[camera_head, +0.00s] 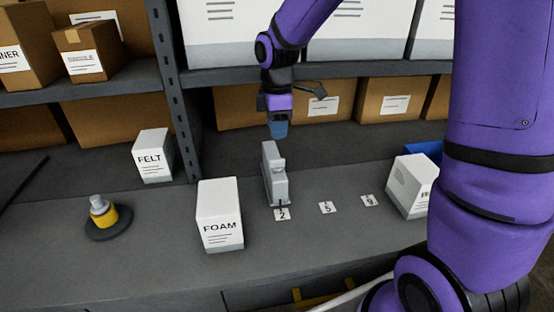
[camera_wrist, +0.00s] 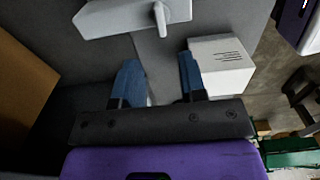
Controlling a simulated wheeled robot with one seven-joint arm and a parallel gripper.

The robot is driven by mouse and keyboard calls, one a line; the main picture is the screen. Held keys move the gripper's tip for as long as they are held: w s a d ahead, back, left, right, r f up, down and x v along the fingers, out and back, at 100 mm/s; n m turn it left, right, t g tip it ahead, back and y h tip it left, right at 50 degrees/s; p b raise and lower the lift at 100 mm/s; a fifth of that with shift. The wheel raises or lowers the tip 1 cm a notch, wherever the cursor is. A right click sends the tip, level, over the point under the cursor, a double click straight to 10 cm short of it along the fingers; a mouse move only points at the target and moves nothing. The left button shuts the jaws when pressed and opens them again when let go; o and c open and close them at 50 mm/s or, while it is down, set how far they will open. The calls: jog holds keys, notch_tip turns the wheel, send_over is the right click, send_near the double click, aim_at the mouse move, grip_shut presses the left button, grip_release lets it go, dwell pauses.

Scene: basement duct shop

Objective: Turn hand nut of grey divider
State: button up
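The grey divider (camera_head: 272,178) stands upright on the bench behind a card marked 2. In the wrist view the divider (camera_wrist: 112,18) lies at the top edge, with a small pale lever-like piece (camera_wrist: 160,18) sticking out of it, which may be the hand nut. My gripper (camera_head: 278,130) hangs just above and behind the divider in the head view. Its two blue fingers (camera_wrist: 159,78) are apart in the wrist view, with only bare grey surface between them. The fingertips look clear of the divider and the lever-like piece.
A FOAM box (camera_head: 220,217) stands left of the divider, with a FELT box (camera_head: 153,156) farther back. A yellow-and-grey object on a dark disc (camera_head: 104,217) is at left. Cards (camera_head: 327,208) and a white box (camera_head: 410,186) lie right. A shelf post (camera_head: 176,85) rises behind.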

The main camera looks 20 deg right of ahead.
aim_at(277, 159)
notch_tip(277, 159, down, 10)
jog(key=shift+f, duration=0.2)
dwell(0.4)
grip_shut()
